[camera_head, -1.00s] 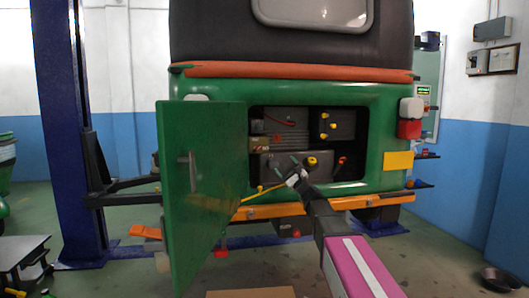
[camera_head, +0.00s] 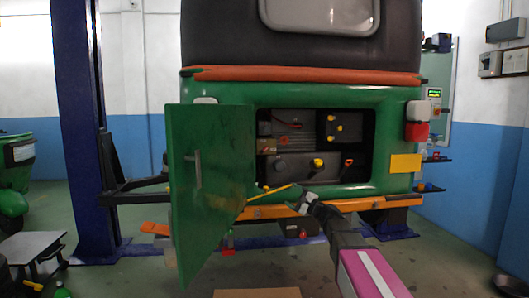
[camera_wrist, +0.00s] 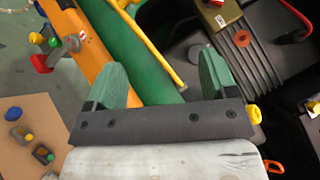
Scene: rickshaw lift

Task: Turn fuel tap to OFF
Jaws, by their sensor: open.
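The green rickshaw's rear bay (camera_head: 372,125) is open. Inside, a small red-topped lever (camera_head: 348,163) stands right of a yellow cap (camera_head: 317,164); this may be the fuel tap, but I cannot tell for certain. The yellow cap seems to show in the wrist view (camera_wrist: 254,114), right of my fingers. My gripper (camera_head: 306,201) is at the orange bumper, below the bay opening. In the wrist view its two green fingers (camera_wrist: 162,84) are apart with nothing held between them. The bumper and green sill lie beyond them.
The green door (camera_head: 208,190) is swung open on the left. A yellow rod (camera_head: 270,192) slants across the sill near my gripper. The orange bumper (camera_head: 360,204) runs below the bay. A blue lift post (camera_head: 80,130) stands left.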

